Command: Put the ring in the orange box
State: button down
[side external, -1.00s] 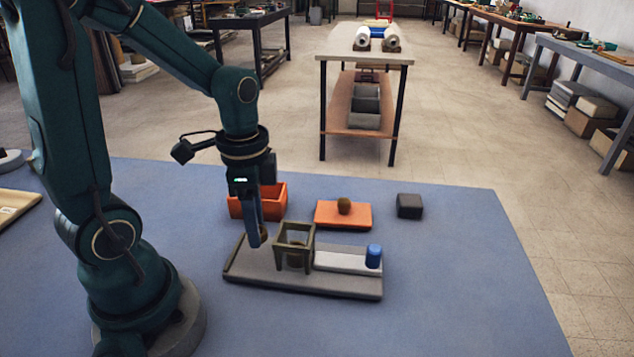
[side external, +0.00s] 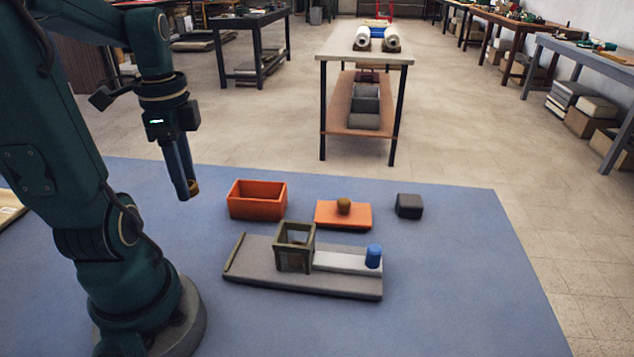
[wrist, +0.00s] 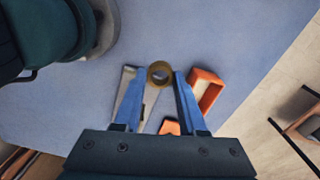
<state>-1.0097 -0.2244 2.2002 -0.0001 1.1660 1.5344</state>
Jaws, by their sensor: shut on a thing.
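The ring (wrist: 160,64) is olive-brown and sits between the two blue fingertips in the wrist view. My gripper (side external: 190,192) is shut on it and holds it in the air, left of the orange box in the side view. Only part of the ring (side external: 194,187) shows there. The orange box (side external: 257,209) is open-topped and stands upright on the blue cover. It also shows to the right of the fingers in the wrist view (wrist: 217,93). The ring is apart from the box, and I see nothing in the part of its inside that shows.
A grey base (side external: 255,264) carries an olive open frame (side external: 294,247), a pale block (side external: 338,261) and a blue cylinder (side external: 373,256). An orange lid-like slab (side external: 330,216) with a brown knob and a dark block (side external: 409,206) lie right of the box. The cover behind the box is clear.

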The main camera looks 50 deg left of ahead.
jog(key=n, duration=0.2)
jog(key=a+n, duration=0.1)
jog(key=shift+w+r, duration=0.25)
jog(key=w+a+n, duration=0.2)
jog(key=a+n, duration=0.2)
jog(key=n, duration=1)
send_over(258, 196)
jog(key=s+d, duration=0.1)
jog(key=d, duration=0.2)
notch_tip(258, 196, down, 9)
jog(key=shift+s+r, duration=0.1)
jog(key=shift+a+f, duration=0.1)
jog(key=shift+f, duration=1.9)
jog(key=shift+f, duration=0.15)
jog(key=shift+c, duration=2.3)
grip_release()
